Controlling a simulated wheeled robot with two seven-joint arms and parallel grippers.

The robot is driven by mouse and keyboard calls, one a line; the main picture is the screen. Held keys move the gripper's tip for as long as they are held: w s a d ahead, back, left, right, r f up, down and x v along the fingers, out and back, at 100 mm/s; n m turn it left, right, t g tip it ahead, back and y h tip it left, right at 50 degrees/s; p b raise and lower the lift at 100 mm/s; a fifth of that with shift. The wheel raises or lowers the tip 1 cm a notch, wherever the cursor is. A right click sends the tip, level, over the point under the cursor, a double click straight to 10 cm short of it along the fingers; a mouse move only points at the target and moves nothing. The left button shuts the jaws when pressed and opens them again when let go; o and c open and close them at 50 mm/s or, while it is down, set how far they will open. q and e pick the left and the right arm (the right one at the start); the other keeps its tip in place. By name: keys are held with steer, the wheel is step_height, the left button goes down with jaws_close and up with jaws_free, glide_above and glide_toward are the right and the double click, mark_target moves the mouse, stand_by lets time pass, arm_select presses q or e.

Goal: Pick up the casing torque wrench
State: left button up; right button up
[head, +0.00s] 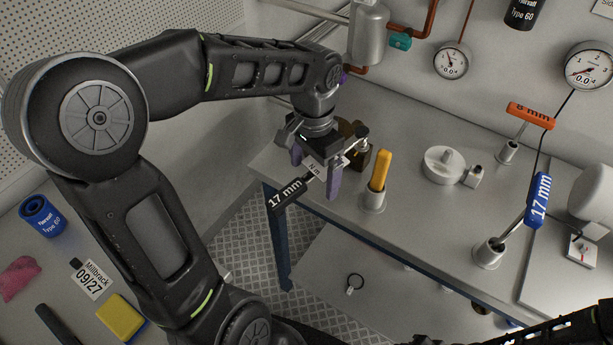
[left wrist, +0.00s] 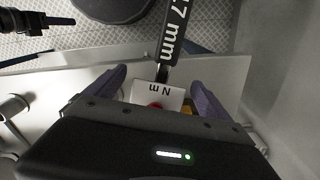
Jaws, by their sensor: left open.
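The torque wrench has a black handle (head: 286,194) marked "17 mm" and a white "N m" plate (head: 314,167). It lies near the left end of the workbench, its handle pointing out past the near edge. My left gripper (head: 316,172) is open over it, with its purple fingers on either side of the plate. In the left wrist view, the handle (left wrist: 172,35) extends upward and the plate (left wrist: 158,94) lies between the open fingers (left wrist: 162,88).
A yellow-handled tool (head: 380,170) stands in a holder close right of the gripper. Blue "17 mm" (head: 538,200) and orange "8 mm" (head: 530,115) tools stand farther right. Bare bench (head: 425,215) lies between.

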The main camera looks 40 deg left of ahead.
mark_target(314, 170)
arm_select(q)
steer(key=shift+c, duration=0.4)
steer(key=c, duration=1.9)
steer(key=shift+r, duration=0.15)
steer(key=shift+w+r, duration=0.1)
steer(key=shift+r, duration=0.25)
jaws_close()
step_height(314, 170, up, 9)
steer(key=shift+r, duration=0.1)
